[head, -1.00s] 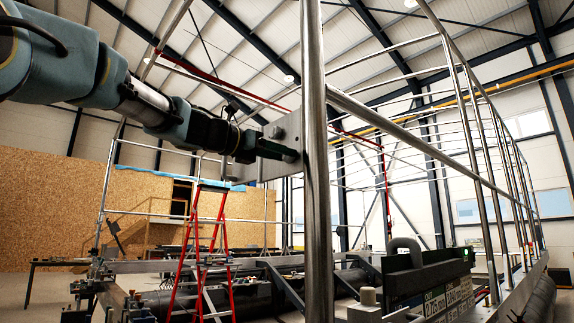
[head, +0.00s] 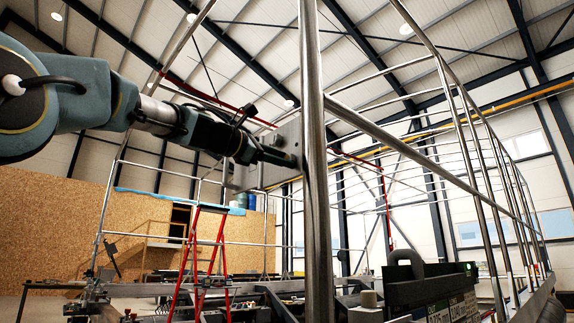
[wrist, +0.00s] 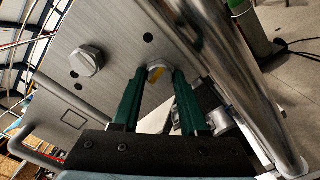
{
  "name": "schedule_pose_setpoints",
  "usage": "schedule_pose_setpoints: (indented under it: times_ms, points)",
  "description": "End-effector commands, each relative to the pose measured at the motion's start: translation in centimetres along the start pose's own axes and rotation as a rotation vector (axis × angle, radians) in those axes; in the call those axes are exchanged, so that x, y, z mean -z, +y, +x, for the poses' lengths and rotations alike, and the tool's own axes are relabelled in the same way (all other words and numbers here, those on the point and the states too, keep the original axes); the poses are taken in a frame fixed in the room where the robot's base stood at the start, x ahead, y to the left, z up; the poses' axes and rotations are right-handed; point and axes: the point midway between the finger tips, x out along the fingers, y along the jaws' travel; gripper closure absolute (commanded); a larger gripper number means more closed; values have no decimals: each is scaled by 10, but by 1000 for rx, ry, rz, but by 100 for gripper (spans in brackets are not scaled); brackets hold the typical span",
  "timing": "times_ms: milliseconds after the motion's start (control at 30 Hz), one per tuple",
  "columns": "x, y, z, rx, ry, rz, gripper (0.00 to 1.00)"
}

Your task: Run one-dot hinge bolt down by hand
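In the wrist view, the two green fingers of my gripper (wrist: 159,74) are apart, one on each side of a hex bolt head (wrist: 156,70) with a yellow patch. The tips overlap its sides; I cannot tell whether they press on it. A black dot or hole lies just above it on the grey metal plate (wrist: 110,25).
The upright steel post (head: 316,150) and sloping rail (head: 420,150) stand close to my gripper; a thick tube (wrist: 235,80) runs just right of the fingers. A red ladder (head: 208,260) stands behind. A dark block with a sign (head: 432,290) is at lower right.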

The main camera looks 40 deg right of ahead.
Motion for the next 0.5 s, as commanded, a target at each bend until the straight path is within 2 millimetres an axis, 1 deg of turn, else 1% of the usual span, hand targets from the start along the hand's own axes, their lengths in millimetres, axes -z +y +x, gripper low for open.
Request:
schedule_pose_setpoints:
  times_ms: [33, 167, 200, 400, 500]
  points:
    - [0, 0, 0, 0, 0, -9, 51]
    - [0, 0, 0, 0, 0, -11, 36]
    - [0, 0, 0, 0, 0, -12, 35]
    - [0, 0, 0, 0, 0, -13, 35]
    - [1, -1, -4, -1, 1, -13, 35]
